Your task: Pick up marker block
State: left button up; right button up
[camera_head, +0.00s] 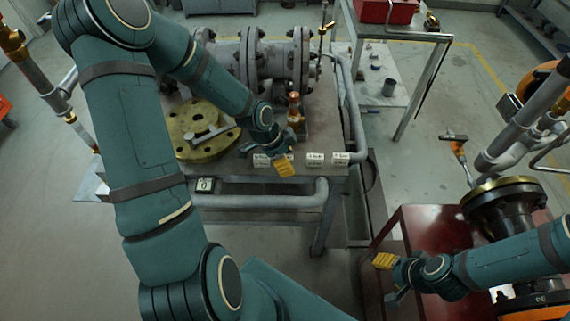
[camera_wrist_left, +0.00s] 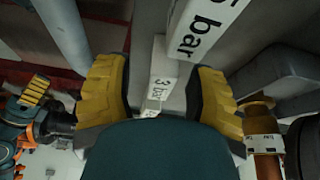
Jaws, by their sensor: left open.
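Several small white marker blocks with printed bar values stand in a row along the front edge of the workbench. In the head view, one block (camera_head: 315,159) and another (camera_head: 340,158) show to the right of my left gripper (camera_head: 284,168), and one block (camera_head: 261,160) is partly hidden at its left. In the left wrist view, my left gripper (camera_wrist_left: 165,90) is open, its yellow fingers apart. A "3 bar" block (camera_wrist_left: 160,68) shows between them, with a larger "bar" block (camera_wrist_left: 204,25) above it. Contact is not visible. My right gripper (camera_head: 388,278) is at the lower right, away from the blocks.
A yellow round flange (camera_head: 203,132) with a wrench lies on the bench left of my left gripper. A grey valve body (camera_head: 265,57) stands behind, and a small orange-brown fitting (camera_head: 294,108) is close to the gripper. A grey pipe (camera_head: 354,110) borders the right side.

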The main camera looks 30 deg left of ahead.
pick_arm(q)
jog(key=shift+w+d+f, duration=0.15)
jog(key=shift+f, duration=0.25)
grip_shut()
notch_tip(320, 180, up, 10)
jog(key=p, duration=0.3)
jog(key=w+d+r+n+t+y, duration=0.1)
jog(key=w+d+r+n+y, duration=0.1)
jog(key=w+d+r+n, duration=0.3)
jog(key=shift+w+d+r+n+t, duration=0.4)
jog(key=shift+d+r+n, duration=0.7)
jog(key=shift+d+r, duration=1.5)
